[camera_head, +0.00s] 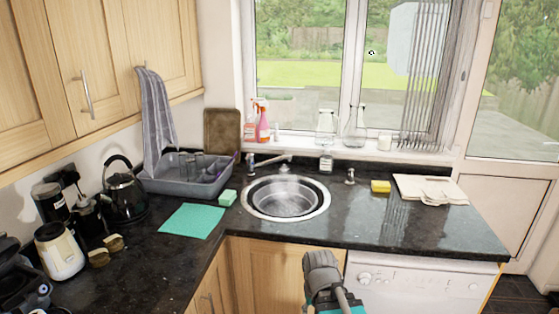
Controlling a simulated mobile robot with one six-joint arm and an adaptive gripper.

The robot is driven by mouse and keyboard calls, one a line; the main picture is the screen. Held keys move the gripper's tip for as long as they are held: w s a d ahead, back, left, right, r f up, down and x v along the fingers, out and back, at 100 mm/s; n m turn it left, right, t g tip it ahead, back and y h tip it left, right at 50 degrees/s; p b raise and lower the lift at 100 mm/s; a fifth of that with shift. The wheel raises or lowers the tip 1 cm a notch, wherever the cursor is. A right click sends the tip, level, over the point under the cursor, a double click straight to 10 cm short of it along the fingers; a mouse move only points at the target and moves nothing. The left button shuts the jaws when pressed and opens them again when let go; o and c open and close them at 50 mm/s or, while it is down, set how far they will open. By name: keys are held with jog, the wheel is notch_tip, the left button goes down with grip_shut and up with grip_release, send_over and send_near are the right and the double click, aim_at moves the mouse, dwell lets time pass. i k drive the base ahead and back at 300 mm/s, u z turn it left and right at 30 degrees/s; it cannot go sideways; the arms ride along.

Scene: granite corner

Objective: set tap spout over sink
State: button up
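The round metal sink (327,205) is set into the dark granite counter below the window. A metal tap (268,160) stands behind it, at its back left. Its long spout appears to run sideways to the right along the back of the sink, near the rear rim rather than over the middle of the bowl; its exact direction is hard to tell at this size. My gripper (318,262) is low in front of the counter, before the cupboard doors, well apart from the tap. Its fingertips are too small and foreshortened to tell open from shut.
A grey dish rack (160,184) and a green sponge (227,197) stand left of the sink. A small metal fitting (350,177), a yellow sponge (381,187) and a board (412,186) are on the right. Bottles stand on the sill. The counter right of the sink is mostly clear.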

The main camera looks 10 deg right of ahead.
aim_at(249, 169)
jog(key=z, duration=0.05)
jog(key=i, duration=0.9)
jog(key=u, duration=0.05)
